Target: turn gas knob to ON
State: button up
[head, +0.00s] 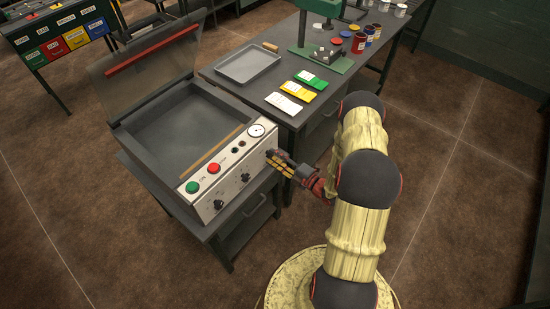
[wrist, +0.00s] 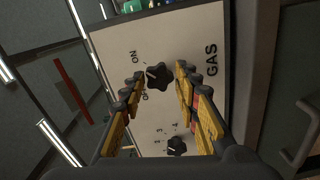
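The black gas knob (wrist: 158,76) sits on the pale control panel (wrist: 205,35), with a printed "GAS" label beside it. "ON" is printed to its upper left. The "OFF" lettering lies to its lower left, partly behind a finger. A small light mark shows on the knob's left side; its exact setting is hard to tell. My gripper (wrist: 160,82) is open, its yellow-black fingers on either side of the knob in the wrist view; I cannot tell whether they touch it. In the head view my gripper (head: 278,163) is at the panel's right end and seems to hide the gas knob.
A second black knob (wrist: 177,146) with numbers is close to my fingers. The panel also carries a green button (head: 192,187), a red button (head: 214,168) and a gauge (head: 256,130). A side table with a tray (head: 248,65) and coloured pads stands behind.

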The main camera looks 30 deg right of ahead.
jog(key=o, duration=0.3)
jog(key=v, duration=1.2)
dwell(0.3)
